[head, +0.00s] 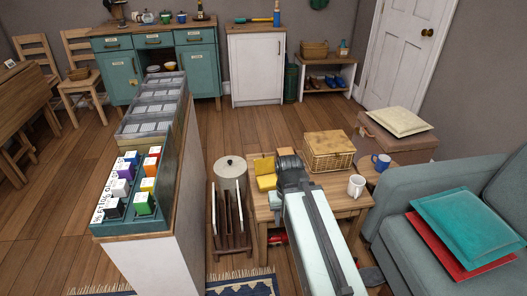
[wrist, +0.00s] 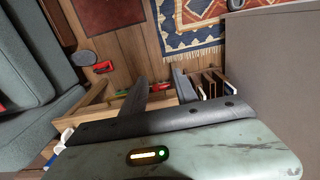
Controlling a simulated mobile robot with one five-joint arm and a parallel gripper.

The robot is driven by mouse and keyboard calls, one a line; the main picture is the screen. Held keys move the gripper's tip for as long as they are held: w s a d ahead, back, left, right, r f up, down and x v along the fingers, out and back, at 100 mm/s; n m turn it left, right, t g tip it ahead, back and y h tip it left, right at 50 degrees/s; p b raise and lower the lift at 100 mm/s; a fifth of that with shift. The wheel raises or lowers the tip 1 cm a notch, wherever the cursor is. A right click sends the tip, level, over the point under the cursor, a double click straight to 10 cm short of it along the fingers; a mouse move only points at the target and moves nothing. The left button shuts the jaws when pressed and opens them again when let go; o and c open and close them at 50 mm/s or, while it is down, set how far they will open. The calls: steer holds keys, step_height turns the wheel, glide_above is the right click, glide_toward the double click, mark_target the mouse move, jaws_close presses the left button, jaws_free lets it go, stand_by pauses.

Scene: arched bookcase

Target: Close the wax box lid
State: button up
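A small yellow box (head: 266,182), which I take for the wax box, stands at the left side of the low wooden table (head: 335,186) in the head view. A yellow panel (head: 263,165) rises at its back and looks like its raised lid. My gripper (head: 289,163) is just to the right of the box, at the end of my outstretched arm. Its fingers are mostly hidden there. The box cannot be made out in the wrist view.
A wicker basket (head: 329,150), a white mug (head: 356,186) and a blue mug (head: 381,162) are right of my gripper. A round pale canister (head: 230,170) and a wooden rack (head: 231,235) are left of the table. A sofa (head: 400,250) borders the right.

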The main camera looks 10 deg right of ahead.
steer(key=w+a+r+t+p, duration=0.1)
steer(key=w+r, duration=0.1)
steer(key=w, duration=1)
steer(key=n+t+p, duration=0.1)
steer(key=t+p, duration=0.1)
steer(key=t, duration=0.1)
glide_toward(263, 155)
steer(key=b+x, duration=0.7)
steer(key=x, duration=0.1)
steer(key=shift+w+d, duration=0.1)
steer(key=shift+d, duration=0.05)
steer(key=shift+r, duration=0.1)
jaws_close()
